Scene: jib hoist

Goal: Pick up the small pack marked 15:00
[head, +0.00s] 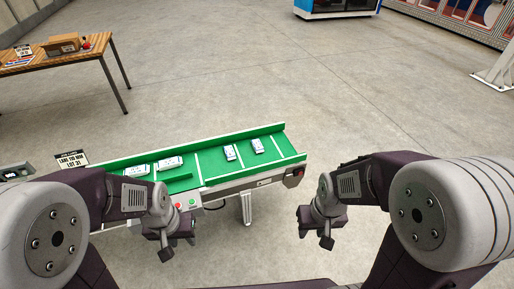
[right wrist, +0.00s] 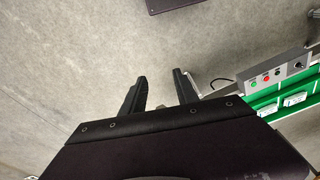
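Several small white packs lie on the green conveyor: one (head: 257,146) and one (head: 230,153) towards its right end, one (head: 170,163) and one (head: 137,170) further left. Their markings are too small to read, so I cannot tell which says 15:00. My left gripper (head: 177,246) is in front of the conveyor's near side, with its fingers apart and empty. My right gripper (head: 316,239) is over bare floor, right of the conveyor's end. In the right wrist view its fingers (right wrist: 160,92) are apart with nothing between them. Two packs also show at that view's right edge (right wrist: 295,99).
The green conveyor (head: 211,166) has white dividing lines and raised side rails. A control box with buttons (head: 186,203) is on its near side. A sign (head: 72,160) stands at its left. A wooden table (head: 62,61) is at the back left.

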